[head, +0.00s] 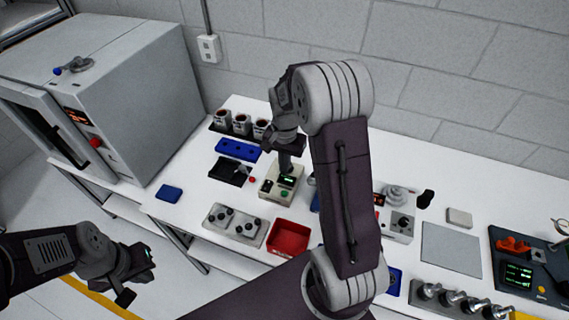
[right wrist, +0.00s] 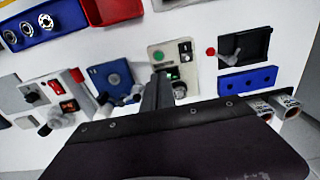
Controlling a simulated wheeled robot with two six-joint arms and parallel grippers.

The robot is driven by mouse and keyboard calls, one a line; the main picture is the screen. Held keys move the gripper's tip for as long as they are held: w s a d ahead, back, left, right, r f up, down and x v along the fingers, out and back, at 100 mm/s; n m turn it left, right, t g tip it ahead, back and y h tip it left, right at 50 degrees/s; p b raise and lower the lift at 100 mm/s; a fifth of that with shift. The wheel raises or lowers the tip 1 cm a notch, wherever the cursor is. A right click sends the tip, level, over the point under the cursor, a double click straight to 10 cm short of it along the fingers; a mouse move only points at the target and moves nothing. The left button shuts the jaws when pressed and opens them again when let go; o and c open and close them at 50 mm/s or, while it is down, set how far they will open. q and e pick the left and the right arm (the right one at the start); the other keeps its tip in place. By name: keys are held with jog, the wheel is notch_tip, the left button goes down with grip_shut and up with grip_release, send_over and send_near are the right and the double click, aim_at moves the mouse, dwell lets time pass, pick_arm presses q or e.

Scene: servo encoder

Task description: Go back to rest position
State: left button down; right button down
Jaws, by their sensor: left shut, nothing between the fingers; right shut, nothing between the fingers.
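My right gripper (head: 285,160) is shut and empty above the table, over a small beige box with a green display (head: 281,184). In the right wrist view the shut fingers (right wrist: 157,90) point at that box (right wrist: 174,60), overlapping it; I cannot tell whether they touch it. My left gripper (head: 136,277) is at the lower left, in front of the table and off its surface, shut and empty. My right arm hides part of the middle of the table.
A large grey oven-like machine (head: 140,100) stands at left. A flat grey plate (head: 451,250) lies at right.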

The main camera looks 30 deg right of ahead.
jog(key=shift+s+a, duration=0.1)
jog(key=s+a+f+n+b, duration=0.2)
jog(key=s+a+n, duration=0.2)
jog(key=s, duration=0.2)
jog(key=s+a+f+n+t+b, duration=0.1)
jog(key=s+a+f+n+b, duration=0.2)
jog(key=s, duration=0.4)
jog(key=a+n, duration=0.1)
jog(key=n, duration=0.1)
jog(key=shift+s+a+n, duration=0.2)
jog(key=shift+a+n, duration=0.05)
jog(key=shift+n, duration=0.05)
jog(key=shift+s, duration=0.15)
